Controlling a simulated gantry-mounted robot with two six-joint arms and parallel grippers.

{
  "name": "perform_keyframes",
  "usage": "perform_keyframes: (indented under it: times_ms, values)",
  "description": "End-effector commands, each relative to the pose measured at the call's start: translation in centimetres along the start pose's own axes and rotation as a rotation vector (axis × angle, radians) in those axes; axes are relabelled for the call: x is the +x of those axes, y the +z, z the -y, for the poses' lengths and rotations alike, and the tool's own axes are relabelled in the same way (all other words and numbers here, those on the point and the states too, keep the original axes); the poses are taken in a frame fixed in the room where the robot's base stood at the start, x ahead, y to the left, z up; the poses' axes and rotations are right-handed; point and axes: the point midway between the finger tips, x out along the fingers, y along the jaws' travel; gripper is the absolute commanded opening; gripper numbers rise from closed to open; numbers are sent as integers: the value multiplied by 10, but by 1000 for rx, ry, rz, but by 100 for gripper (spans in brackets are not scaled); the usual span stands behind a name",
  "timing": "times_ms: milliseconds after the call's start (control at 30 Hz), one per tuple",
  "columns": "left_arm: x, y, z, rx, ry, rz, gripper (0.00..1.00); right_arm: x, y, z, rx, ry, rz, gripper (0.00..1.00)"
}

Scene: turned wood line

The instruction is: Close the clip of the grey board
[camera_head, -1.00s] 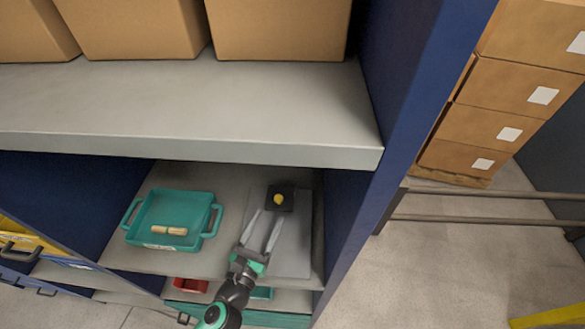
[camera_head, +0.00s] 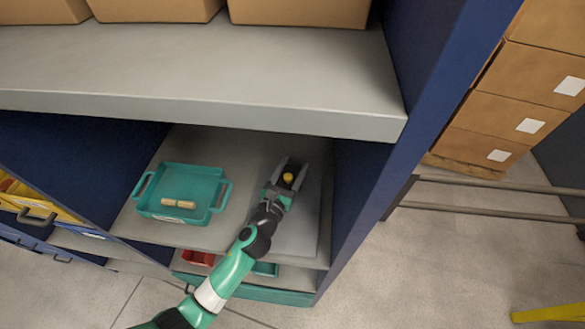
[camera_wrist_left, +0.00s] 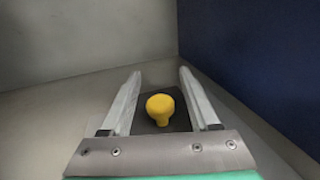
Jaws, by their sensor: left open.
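The grey board (camera_head: 301,232) lies flat on the shelf, at the right side of the bay in the head view. Its clip shows as a dark block (camera_wrist_left: 180,122) with a yellow knob (camera_head: 288,178) at the board's far end. In the left wrist view the yellow knob (camera_wrist_left: 160,107) stands between my two fingers. My left gripper (camera_head: 292,165) is open, with a finger on each side of the knob and a gap to it on both sides. I cannot tell whether the clip is open or closed. My right gripper is out of view.
A teal tray (camera_head: 147,185) with wooden pieces (camera_head: 179,203) sits left of the board. A blue side panel (camera_head: 358,200) stands close to the right. An upper grey shelf (camera_head: 200,75) overhangs the bay. A red bin (camera_head: 198,258) is below.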

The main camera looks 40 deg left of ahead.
Motion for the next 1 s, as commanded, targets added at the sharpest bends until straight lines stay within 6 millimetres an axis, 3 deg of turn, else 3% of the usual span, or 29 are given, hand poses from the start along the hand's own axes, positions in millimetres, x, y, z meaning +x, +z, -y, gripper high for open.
perform_keyframes:
  times_ms: [200, 533, 1000]
  values:
    - [1, 0, 0, 0, 0, 0, 61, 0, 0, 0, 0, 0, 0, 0]
    - [0, 0, 0, -1, 0, 0, 2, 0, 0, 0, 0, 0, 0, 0]
    - [0, 0, 0, -1, 0, 0, 0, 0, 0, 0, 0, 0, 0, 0]
